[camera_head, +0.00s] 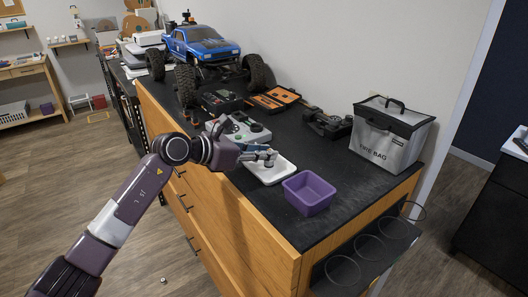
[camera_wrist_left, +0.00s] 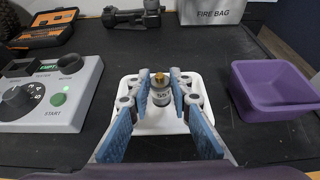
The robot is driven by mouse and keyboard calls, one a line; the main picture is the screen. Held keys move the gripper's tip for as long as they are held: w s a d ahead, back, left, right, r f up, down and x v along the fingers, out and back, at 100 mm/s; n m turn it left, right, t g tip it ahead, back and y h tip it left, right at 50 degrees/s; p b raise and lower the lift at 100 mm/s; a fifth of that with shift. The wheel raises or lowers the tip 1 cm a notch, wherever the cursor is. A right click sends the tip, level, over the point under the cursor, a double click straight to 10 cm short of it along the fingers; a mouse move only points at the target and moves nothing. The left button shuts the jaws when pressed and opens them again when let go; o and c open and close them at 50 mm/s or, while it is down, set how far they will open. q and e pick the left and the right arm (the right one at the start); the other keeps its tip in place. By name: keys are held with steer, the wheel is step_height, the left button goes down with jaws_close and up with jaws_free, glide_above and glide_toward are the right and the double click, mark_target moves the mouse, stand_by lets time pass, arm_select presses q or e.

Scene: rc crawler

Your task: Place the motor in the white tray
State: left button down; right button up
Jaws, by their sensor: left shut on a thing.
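In the head view my left gripper (camera_head: 268,156) is over the far-left part of the white tray (camera_head: 272,174). My right gripper is in neither view.
A purple bin (camera_head: 309,192) stands right of the tray. A grey tester box (camera_head: 238,130) with dials is to its left. A fire bag (camera_head: 391,134), a blue truck (camera_head: 202,45) and an orange tool case (camera_head: 274,98) are also on the black bench top.

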arm_select(q)
steer(key=shift+f, duration=0.35)
steer(key=shift+f, duration=0.1)
steer(key=c, duration=1.8)
jaws_free()
steer(key=shift+f, duration=0.1)
steer(key=shift+o, duration=0.2)
